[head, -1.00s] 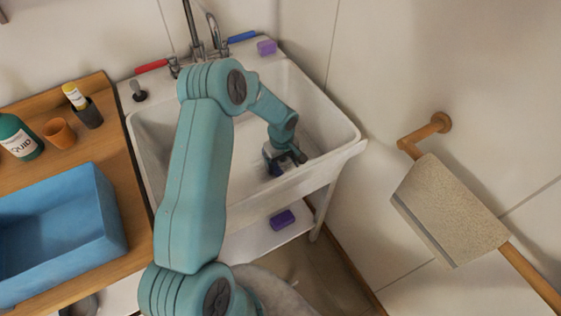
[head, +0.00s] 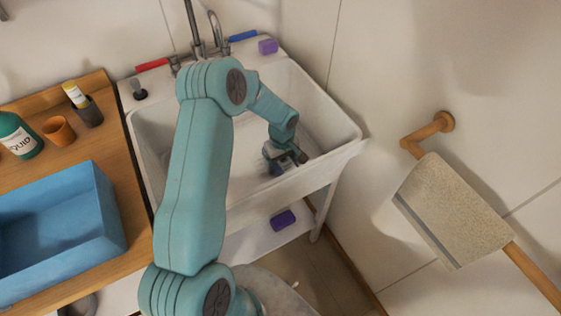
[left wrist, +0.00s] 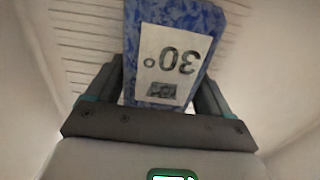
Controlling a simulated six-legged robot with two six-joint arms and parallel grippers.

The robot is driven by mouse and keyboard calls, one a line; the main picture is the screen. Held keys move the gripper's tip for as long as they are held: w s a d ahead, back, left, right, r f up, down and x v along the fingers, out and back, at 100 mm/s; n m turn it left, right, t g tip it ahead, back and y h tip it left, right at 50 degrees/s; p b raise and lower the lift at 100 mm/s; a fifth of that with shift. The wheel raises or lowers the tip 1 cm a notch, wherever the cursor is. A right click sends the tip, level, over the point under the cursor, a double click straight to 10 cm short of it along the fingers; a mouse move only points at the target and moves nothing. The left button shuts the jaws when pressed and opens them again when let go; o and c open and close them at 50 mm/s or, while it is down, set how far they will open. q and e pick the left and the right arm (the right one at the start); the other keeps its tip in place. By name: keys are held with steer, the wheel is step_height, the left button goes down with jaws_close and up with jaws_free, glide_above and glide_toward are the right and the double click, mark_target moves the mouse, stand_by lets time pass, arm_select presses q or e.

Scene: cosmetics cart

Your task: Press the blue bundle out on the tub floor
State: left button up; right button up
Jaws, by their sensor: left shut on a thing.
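The blue bundle (left wrist: 211,45) is a mottled blue block with a white label (left wrist: 174,62) reading 30°, upside down in the left wrist view. My left gripper (left wrist: 163,95) is shut on it, with a dark finger on each side. In the head view my left gripper (head: 286,160) reaches down inside the white tub (head: 328,120), low near its floor. The bundle is mostly hidden there by the gripper. The ribbed tub floor shows behind the bundle in the left wrist view. I cannot tell whether the bundle touches the floor. My right gripper is not in view.
A wooden counter (head: 130,190) at the left bears a blue bin (head: 95,205), cup and bottle. A towel (head: 455,210) hangs on a wooden rail at the right.

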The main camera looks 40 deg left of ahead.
arm_select(q)
steer(key=shift+b, duration=0.35)
stand_by(1.0)
steer(key=shift+s+f+b, duration=0.1)
steer(key=shift+f+b, duration=0.15)
steer(key=shift+b, duration=0.7)
stand_by(1.3)
step_height(320, 180, up, 15)
steer(key=p, duration=0.7)
steer(key=shift+w, duration=0.35)
steer(key=shift+d, duration=0.1)
stand_by(0.4)
